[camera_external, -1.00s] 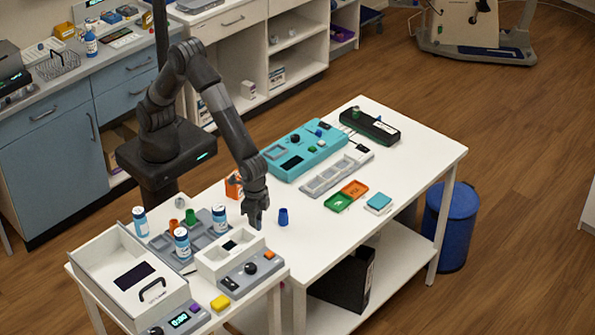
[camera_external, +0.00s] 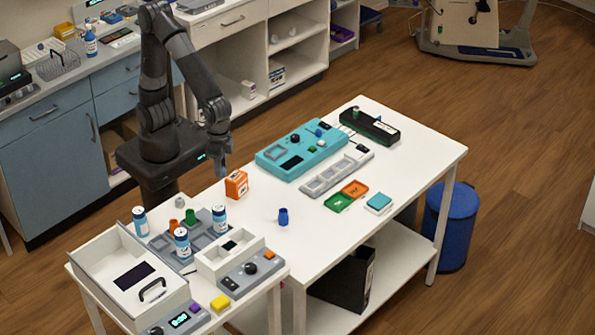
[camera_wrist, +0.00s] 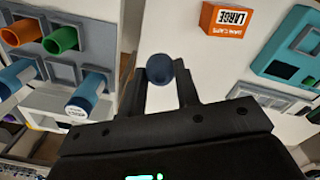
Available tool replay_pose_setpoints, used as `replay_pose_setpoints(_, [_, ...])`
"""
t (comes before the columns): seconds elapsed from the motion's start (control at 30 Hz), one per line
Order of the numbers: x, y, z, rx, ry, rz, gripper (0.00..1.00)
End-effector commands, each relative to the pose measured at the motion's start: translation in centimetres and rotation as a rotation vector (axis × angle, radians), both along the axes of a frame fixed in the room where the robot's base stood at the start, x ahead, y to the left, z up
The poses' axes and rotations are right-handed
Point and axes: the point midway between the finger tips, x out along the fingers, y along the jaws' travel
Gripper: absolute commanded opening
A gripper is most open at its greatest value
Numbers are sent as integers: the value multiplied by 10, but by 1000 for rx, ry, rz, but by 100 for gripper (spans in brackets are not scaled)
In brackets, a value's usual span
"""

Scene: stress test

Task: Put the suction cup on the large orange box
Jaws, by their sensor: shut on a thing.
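My gripper (camera_external: 221,168) is raised above the white table, behind and to the left of the large orange box (camera_external: 236,185) in the external view. In the wrist view my gripper (camera_wrist: 162,88) is shut on a dark blue round piece (camera_wrist: 160,68), apparently the suction cup. Its underside is hidden. In the external view the held piece is too small to make out clearly.
A small blue cup (camera_external: 283,217) stands on the table (camera_external: 330,230). A grey rack (camera_external: 200,236) with bottles and coloured cups is at front left, beside a white bin (camera_external: 228,262). A teal device (camera_external: 300,148) lies at the back. The table around the blue cup is clear.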

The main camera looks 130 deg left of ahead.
Motion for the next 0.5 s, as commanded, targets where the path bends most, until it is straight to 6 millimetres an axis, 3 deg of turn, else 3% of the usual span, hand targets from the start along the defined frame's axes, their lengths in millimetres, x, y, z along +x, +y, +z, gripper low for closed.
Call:
replay_pose_setpoints(0.23, [-66,0,13,10,-3,48,8])
replay_pose_setpoints(0.5, [-101,2,14,21,-1,78,8])
